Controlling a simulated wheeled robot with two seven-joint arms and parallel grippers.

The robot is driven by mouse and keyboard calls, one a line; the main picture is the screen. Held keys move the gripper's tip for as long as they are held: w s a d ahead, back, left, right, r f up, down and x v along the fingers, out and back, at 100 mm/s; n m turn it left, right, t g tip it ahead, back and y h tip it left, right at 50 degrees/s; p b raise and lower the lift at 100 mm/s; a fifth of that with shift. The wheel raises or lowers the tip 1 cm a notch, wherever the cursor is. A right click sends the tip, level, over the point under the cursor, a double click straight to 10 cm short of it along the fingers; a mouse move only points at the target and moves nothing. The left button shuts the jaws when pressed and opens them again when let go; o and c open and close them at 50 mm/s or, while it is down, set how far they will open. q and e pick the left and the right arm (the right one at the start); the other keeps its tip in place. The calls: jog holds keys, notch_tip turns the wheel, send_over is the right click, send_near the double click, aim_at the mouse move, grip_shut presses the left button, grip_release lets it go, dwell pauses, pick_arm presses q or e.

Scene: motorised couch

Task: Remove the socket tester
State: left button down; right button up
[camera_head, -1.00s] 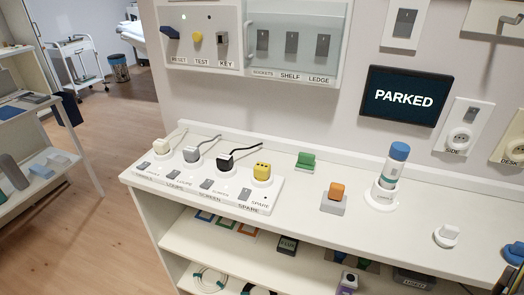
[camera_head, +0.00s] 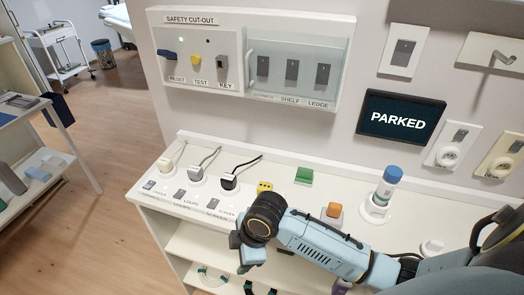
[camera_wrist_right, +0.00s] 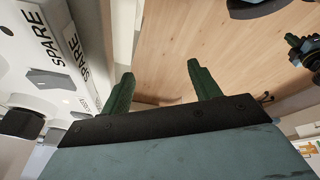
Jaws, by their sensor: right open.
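The socket tester, a yellow block with dark dots (camera_head: 264,187), sits in the spare socket at the right end of the white socket strip (camera_head: 163,206). My right arm hides the lower part of it and that end of the strip. My right gripper (camera_head: 240,254) is in front of the strip, below and left of the tester, and apart from it. In the right wrist view the gripper's green fingers (camera_wrist_right: 164,88) are spread and empty over the floor. The strip's SPARE label (camera_wrist_right: 40,38) shows at the left there.
White, grey and black plugs (camera_head: 229,181) fill the other sockets. The safety cut-out panel (camera_head: 200,60) and PARKED screen (camera_head: 400,119) are on the wall.

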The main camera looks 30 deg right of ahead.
aim_at(265, 185)
jog(key=w+d+r+n, duration=0.1)
jog(key=w+r+n, duration=0.1)
jog(key=w+d+r+n, duration=0.1)
jog(key=w+r+n, duration=0.1)
jog(key=r, duration=0.1)
jog(key=w+d+r+n+g+h, duration=0.1)
jog(key=w+d+r+n, duration=0.1)
jog(key=n, duration=0.1)
jog(key=shift+w+r+p, duration=0.1)
jog(key=shift+r+p, duration=0.3)
jog(key=w+d+r+n+g+h, duration=0.2)
jog(key=w+d+r+n, duration=0.3)
jog(key=d+r, duration=0.55)
jog(key=f, duration=0.8)
jog(key=f+p, duration=0.1)
jog(key=f, duration=0.4)
jog(key=shift+s+a, duration=0.2)
jog(key=shift+a, duration=0.2)
jog(key=shift+r, duration=0.1)
jog(key=c, duration=0.6)
jog(key=o, duration=0.6)
